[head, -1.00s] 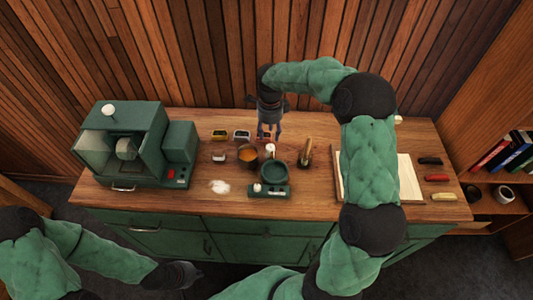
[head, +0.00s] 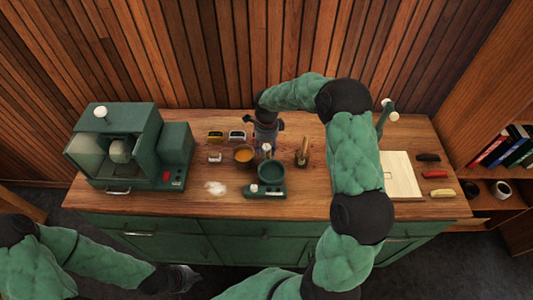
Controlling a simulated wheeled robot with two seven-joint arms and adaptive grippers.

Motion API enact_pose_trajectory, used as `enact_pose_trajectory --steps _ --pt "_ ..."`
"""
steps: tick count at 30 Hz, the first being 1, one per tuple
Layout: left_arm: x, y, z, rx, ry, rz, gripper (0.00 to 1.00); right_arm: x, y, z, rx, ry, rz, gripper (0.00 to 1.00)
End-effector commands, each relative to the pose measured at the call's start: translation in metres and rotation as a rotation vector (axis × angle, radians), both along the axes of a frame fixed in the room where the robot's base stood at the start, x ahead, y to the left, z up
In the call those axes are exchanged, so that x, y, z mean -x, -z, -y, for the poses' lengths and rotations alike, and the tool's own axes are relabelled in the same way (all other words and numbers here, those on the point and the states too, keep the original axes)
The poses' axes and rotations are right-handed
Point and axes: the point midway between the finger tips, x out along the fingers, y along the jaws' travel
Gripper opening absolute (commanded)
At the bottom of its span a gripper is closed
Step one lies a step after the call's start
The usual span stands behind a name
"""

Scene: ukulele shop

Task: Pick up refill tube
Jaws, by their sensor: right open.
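I cannot pick out the refill tube for certain. A small pale-topped upright item (head: 267,149) stands behind the dark green bowl and may be it. My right gripper (head: 266,146) points down from the back of the counter, open, with its fingers at or just behind that item. Whether the fingers touch it I cannot tell. My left gripper (head: 183,278) hangs low in front of the counter, away from the items; its fingers are too dark to read.
The green bowl on a scale (head: 271,174), an amber-filled cup (head: 244,156) and a brown upright item in a holder (head: 303,153) crowd my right gripper. A green machine (head: 130,150) stands left. A pale board (head: 402,177) lies right. White powder (head: 215,188) lies in front.

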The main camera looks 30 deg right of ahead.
Motion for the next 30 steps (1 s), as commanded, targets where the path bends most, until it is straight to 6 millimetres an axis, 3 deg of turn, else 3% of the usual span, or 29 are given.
enact_pose_trajectory --steps 3,10,15,30 --pt "0.0000 0.0014 0.0001 0.000 0.000 0.000 0.00 0.0002 0.0133 0.0001 -0.001 0.000 -0.001 0.47" --pt "0.0000 0.0012 0.0000 0.000 0.000 0.000 0.00 0.0000 0.0144 -0.0001 0.000 0.000 0.000 0.47" --pt "0.0000 0.0012 0.0000 0.000 0.000 0.000 0.00 -0.0001 0.0143 -0.0002 0.000 0.000 0.000 0.02" --pt "0.0000 0.0006 0.0000 0.000 0.000 0.000 0.00 -0.0005 0.0074 -0.0001 0.000 0.000 0.002 0.00"
